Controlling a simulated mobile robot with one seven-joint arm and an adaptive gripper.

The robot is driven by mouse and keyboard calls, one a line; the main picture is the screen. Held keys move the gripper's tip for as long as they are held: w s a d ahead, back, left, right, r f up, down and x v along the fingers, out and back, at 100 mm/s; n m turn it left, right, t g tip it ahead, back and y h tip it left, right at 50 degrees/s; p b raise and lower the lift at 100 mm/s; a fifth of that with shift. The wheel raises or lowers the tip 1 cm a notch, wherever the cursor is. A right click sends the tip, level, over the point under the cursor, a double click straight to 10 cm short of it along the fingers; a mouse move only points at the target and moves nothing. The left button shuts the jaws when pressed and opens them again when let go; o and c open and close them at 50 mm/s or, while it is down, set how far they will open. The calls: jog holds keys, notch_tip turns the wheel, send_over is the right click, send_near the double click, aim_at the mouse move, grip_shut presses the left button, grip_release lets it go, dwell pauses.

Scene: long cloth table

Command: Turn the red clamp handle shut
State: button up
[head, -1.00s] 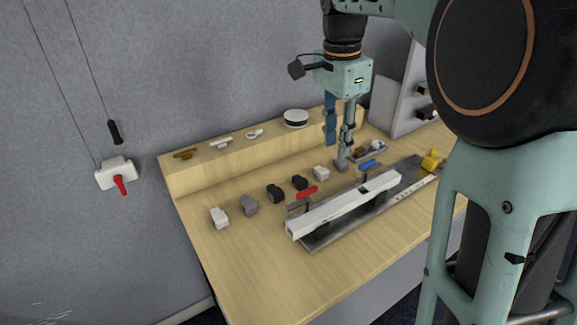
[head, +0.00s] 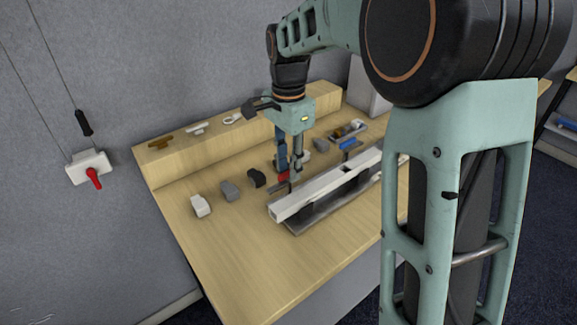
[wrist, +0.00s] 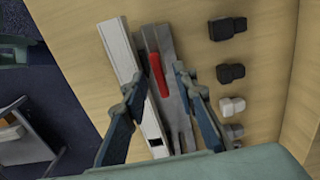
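The red clamp handle (head: 283,177) is near the left end of the fixture, beside a long white beam (head: 328,188), and is partly hidden behind my gripper in the head view. In the wrist view the red handle (wrist: 157,75) lies lengthwise along the grey part next to the white beam (wrist: 120,52). My gripper (head: 289,176) points down at the handle. In the wrist view my gripper (wrist: 158,82) is open, with its blue fingers apart on either side of the handle. I cannot tell whether they touch it or how high they are.
Several dark, grey and white blocks, such as the white one (head: 201,205), stand in a row beside the fixture. A blue handle (head: 348,144) sits farther along it. A raised wooden ledge (head: 180,163) runs along the wall. The front left of the table is clear.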

jog(key=shift+f, duration=0.1)
jog(key=shift+c, duration=0.6)
grip_shut()
jog(key=shift+n, duration=0.3)
jog(key=n+p, duration=0.1)
jog(key=n, duration=0.2)
jog(key=shift+p, duration=0.4)
jog(key=n+p, duration=0.1)
jog(key=n, duration=0.3)
jog(key=n+p, duration=0.1)
jog(key=n, duration=0.4)
jog(key=shift+n+p, duration=0.3)
jog(key=shift+p, duration=0.1)
jog(key=n+p, duration=0.1)
jog(key=n, duration=0.3)
jog(key=shift+n, duration=0.3)
